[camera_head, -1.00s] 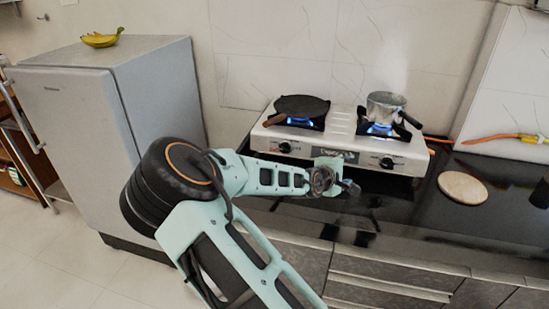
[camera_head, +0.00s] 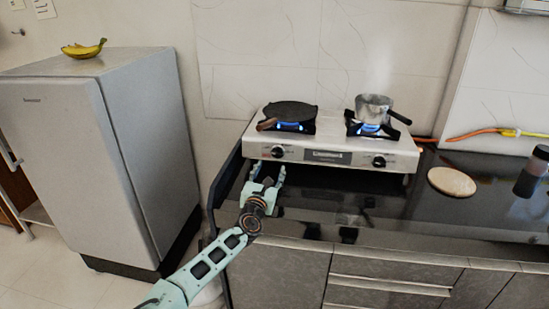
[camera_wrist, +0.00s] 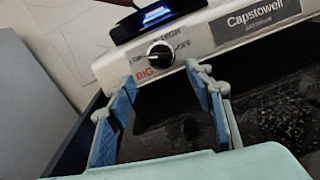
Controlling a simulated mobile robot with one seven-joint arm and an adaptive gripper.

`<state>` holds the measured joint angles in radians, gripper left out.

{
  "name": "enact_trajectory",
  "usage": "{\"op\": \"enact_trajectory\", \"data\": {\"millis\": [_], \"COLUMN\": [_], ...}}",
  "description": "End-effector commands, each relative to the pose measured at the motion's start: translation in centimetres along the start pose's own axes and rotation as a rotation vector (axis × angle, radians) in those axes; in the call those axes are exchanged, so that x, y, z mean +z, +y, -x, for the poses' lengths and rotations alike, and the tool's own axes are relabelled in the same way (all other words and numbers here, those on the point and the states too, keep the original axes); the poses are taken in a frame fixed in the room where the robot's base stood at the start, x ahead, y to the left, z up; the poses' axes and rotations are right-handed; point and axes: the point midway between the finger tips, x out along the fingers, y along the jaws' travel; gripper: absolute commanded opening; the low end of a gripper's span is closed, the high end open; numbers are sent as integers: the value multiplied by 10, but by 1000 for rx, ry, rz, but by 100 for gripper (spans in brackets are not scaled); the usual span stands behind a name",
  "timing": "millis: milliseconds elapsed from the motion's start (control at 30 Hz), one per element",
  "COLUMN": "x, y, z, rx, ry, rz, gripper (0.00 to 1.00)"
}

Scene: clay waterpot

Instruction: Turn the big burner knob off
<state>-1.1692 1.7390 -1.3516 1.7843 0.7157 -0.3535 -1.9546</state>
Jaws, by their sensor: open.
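The big burner knob (camera_wrist: 160,54) is a black round knob on the stove's white front panel, with the red word "BIG" beside it in the wrist view. It also shows at the left of the panel in the head view (camera_head: 278,152). Blue flame (camera_head: 290,126) burns under the black pan (camera_head: 290,111) above it. My gripper (camera_head: 268,172) is open and empty, just in front of and below the knob. In the wrist view its blue-padded fingers (camera_wrist: 168,92) stand apart, with the knob beyond the gap and not touched.
The two-burner stove (camera_head: 330,157) stands on a black counter (camera_head: 400,205). A steaming pot (camera_head: 372,108) sits over the right burner, which is also lit. A second knob (camera_head: 379,162) is at the right. A grey fridge (camera_head: 110,150) stands left.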

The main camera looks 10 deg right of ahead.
Motion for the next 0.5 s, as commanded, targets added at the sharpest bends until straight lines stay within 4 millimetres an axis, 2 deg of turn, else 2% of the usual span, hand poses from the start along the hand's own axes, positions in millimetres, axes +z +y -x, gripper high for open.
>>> {"op": "enact_trajectory", "data": {"millis": [300,500], "x": [1,0], "y": [-2,-1], "z": [-56,-81], "rx": [-3,-1], "ry": [0,0], "rz": [-5,-5], "gripper": [48,48]}}
